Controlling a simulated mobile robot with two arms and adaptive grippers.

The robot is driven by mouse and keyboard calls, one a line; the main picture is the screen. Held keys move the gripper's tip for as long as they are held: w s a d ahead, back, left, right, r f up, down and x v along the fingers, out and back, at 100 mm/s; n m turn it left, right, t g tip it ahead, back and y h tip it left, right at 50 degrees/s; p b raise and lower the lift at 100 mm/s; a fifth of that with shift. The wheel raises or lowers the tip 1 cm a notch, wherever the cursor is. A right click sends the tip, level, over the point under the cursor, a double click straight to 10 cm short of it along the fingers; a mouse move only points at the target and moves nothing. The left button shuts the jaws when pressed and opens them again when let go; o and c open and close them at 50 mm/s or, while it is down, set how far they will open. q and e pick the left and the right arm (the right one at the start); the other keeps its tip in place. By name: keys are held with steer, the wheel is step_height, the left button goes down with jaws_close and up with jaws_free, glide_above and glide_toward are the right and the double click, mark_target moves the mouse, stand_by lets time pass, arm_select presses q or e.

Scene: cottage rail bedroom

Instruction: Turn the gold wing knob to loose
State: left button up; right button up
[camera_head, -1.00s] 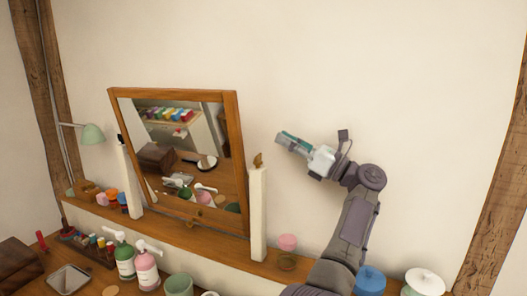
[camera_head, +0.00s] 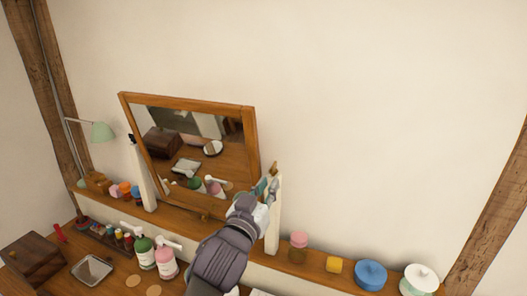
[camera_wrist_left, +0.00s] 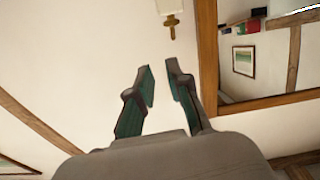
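The gold wing knob (camera_head: 275,166) sits at the top of the white right-hand post (camera_head: 273,235) beside the tilting mirror (camera_head: 190,150). In the left wrist view the knob (camera_wrist_left: 171,27) shows small at the end of the pale post, ahead of the fingertips. My left gripper (camera_head: 268,188) is just below the knob in the head view, overlapping the post. In the wrist view my left gripper (camera_wrist_left: 159,72) has its two green-padded fingers a narrow gap apart, with nothing between them. Contact with the knob does not show. My right gripper is not in view.
The wooden shelf right of the post holds a pink jar (camera_head: 299,240), a yellow jar (camera_head: 334,265), a blue pot (camera_head: 370,274) and a white lidded pot (camera_head: 421,279). Pump bottles (camera_head: 165,262) stand left of my arm. The wall above is clear.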

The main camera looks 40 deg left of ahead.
mark_target(271, 169)
arm_select(q)
steer(key=shift+g+y, duration=0.4)
steer(key=shift+g, duration=0.3)
steer(key=b+x, duration=0.1)
steer(key=x, duration=0.2)
steer(key=a+b+x, duration=0.1)
steer(key=b+x, duration=0.1)
steer(key=x, duration=0.2)
steer(key=b+x, duration=0.1)
steer(key=x, duration=0.2)
steer(key=shift+a+f, duration=0.3)
steer(key=shift+a, duration=0.15)
steer(key=shift+w+a, duration=0.1)
steer(key=shift+w, duration=0.35)
jaws_close()
